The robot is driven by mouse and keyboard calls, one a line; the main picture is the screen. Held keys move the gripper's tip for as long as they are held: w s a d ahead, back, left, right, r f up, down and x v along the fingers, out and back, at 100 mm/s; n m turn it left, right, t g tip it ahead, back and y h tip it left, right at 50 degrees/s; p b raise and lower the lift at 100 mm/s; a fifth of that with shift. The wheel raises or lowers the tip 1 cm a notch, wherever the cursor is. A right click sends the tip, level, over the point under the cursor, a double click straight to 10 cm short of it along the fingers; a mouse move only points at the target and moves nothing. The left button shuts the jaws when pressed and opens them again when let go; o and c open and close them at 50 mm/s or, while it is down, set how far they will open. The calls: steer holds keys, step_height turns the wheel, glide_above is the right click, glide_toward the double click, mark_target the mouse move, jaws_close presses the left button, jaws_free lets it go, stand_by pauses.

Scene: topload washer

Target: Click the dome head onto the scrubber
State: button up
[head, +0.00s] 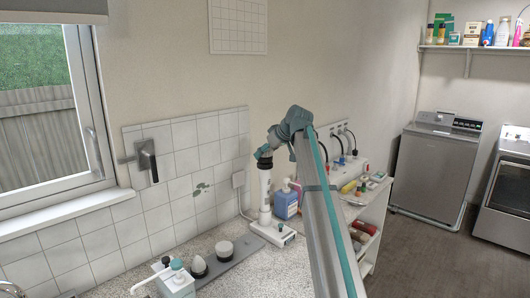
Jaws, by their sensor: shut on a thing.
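My arm reaches up from the bottom right and bends down at its far end. My gripper (264,160), small and dark in the head view, is above a white upright cylinder (265,188) that looks like the scrubber's body, and is shut on its top. Its lower end is over or against a white base (272,233) on the counter; I cannot tell whether they touch. Two round heads sit on a grey tray (217,265): a dark one with a pale middle (198,266) and a pale one with a dark rim (225,250). I cannot tell which is the dome head.
A blue bottle (286,203) stands right of the cylinder. A white box with a teal knob (177,278) is at the counter's front left. The tiled wall (190,150) is close behind. Speckled counter (237,285) is bare in front of the tray.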

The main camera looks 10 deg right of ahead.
steer(key=shift+f, duration=0.25)
steer(key=o, duration=1.2)
steer(key=shift+r, duration=0.1)
steer(key=v, duration=1.2)
